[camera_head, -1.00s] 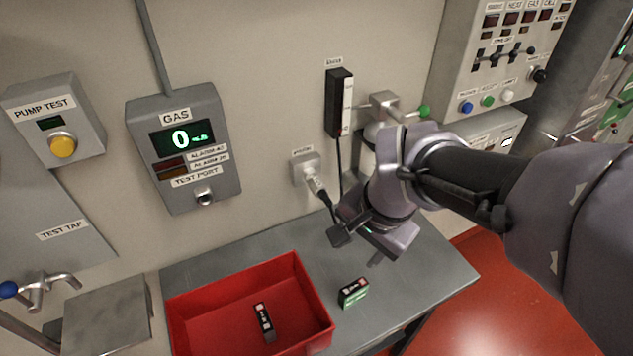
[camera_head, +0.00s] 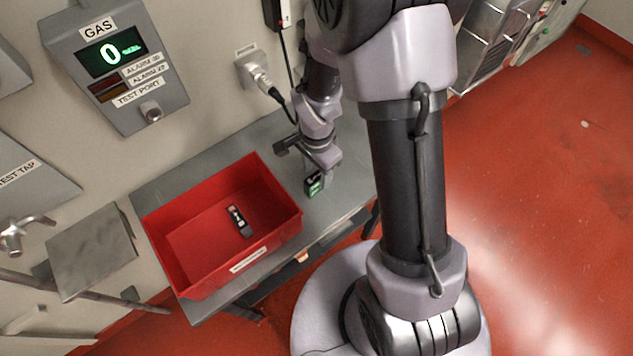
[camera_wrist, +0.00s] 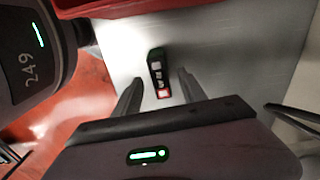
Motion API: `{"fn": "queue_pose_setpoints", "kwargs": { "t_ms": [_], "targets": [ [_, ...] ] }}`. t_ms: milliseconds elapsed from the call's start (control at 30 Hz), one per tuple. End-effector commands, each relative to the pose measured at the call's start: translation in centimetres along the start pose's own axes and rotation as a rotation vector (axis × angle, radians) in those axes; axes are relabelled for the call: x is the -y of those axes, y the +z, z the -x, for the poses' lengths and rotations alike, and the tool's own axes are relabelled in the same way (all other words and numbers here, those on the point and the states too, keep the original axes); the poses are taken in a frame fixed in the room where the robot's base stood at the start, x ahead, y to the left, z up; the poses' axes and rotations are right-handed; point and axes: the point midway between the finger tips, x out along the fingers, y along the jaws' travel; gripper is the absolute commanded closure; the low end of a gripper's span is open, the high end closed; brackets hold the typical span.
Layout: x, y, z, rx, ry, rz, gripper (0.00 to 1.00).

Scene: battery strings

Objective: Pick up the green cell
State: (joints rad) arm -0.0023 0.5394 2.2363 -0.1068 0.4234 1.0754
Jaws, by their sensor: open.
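The green cell (camera_head: 313,184) is a small black and green block on the grey bench, just right of the red tray. In the wrist view the cell (camera_wrist: 158,74) lies between and a little beyond my two fingertips, with a dark top, pale patches and a red end toward me. My gripper (camera_head: 318,166) is directly above the cell in the head view and hides part of it. In the wrist view my gripper (camera_wrist: 160,82) is open, one finger on each side of the cell's near end, with gaps on both sides. I cannot tell the height gap.
The red tray (camera_head: 183,278) stands left of the cell and holds another dark cell (camera_head: 239,221). A cable (camera_head: 275,92) hangs from a wall socket (camera_head: 252,70) behind my gripper. The bench's front edge is close to the cell.

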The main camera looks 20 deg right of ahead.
Motion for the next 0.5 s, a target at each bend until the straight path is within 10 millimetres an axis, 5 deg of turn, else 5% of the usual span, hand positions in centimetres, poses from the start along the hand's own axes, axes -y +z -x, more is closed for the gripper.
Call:
{"fn": "queue_pose_setpoints", "kwargs": {
  "t_ms": [100,367,500],
  "targets": [
    [-0.1,0.0,-2.1,0.000,0.002,0.001,0.51],
    [0.0,0.0,-2.3,-0.001,0.000,0.001,0.53],
    [0.0,0.0,-2.3,-0.001,0.000,0.001,0.80]
  ]
}}
